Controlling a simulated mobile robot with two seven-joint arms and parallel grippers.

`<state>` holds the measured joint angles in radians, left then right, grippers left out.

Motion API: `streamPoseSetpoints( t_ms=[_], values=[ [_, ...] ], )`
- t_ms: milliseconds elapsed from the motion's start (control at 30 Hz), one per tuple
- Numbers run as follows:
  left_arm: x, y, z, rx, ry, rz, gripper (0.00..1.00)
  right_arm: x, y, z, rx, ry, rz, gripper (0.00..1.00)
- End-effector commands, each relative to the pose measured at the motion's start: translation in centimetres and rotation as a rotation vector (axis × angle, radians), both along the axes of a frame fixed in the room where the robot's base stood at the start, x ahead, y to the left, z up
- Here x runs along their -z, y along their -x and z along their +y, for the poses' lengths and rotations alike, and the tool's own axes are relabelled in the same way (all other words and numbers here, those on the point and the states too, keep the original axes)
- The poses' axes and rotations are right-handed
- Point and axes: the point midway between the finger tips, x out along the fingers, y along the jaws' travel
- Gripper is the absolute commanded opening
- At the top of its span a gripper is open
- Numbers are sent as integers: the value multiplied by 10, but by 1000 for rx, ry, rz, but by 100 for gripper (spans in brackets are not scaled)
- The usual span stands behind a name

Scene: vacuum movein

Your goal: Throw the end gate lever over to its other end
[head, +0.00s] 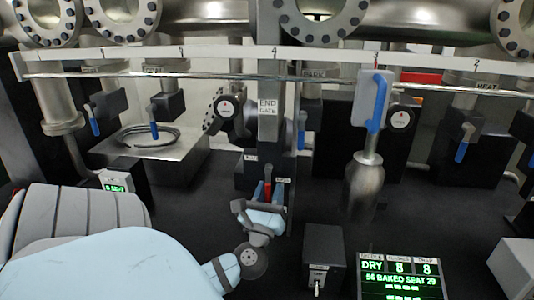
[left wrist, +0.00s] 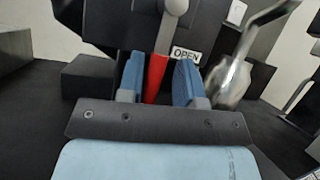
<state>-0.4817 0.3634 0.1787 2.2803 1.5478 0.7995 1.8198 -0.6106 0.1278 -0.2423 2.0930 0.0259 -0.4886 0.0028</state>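The end gate lever shows in the left wrist view as a red lever (left wrist: 155,78) on a grey arm with a round grey knob on top. It leans slightly right toward a plate reading OPEN (left wrist: 186,54). My left gripper (left wrist: 158,82) is open, with one blue finger on each side of the lever and visible gaps. Whether either finger touches it, I cannot tell. In the head view the lever (head: 267,190) is a small red strip below the END GATE sign (head: 268,107), between the fingers of my left gripper (head: 268,192). My right gripper is not in view.
A metal canister (head: 365,185) hangs right of the post, below a blue-handled grey block (head: 374,98). A horizontal rail (head: 200,76) crosses above. A black box with a toggle switch (head: 325,255) and a green-lettered display (head: 400,275) stand front right.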

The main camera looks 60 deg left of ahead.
Motion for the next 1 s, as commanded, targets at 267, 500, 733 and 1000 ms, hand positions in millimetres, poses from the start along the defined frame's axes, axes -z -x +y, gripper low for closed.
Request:
streamPoseSetpoints(
  t_ms=[267, 500, 733, 1000],
  values=[
    [0, 0, 1, -5, -3, 1, 41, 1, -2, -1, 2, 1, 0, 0],
    [2, 3, 0, -7, -3, 3, 41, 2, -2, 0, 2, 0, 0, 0],
    [22, 26, -20, -6, -1, 6, 41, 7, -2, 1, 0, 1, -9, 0],
    [46, 63, -53, -6, 0, 4, 41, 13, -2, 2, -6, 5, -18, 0]
  ],
)
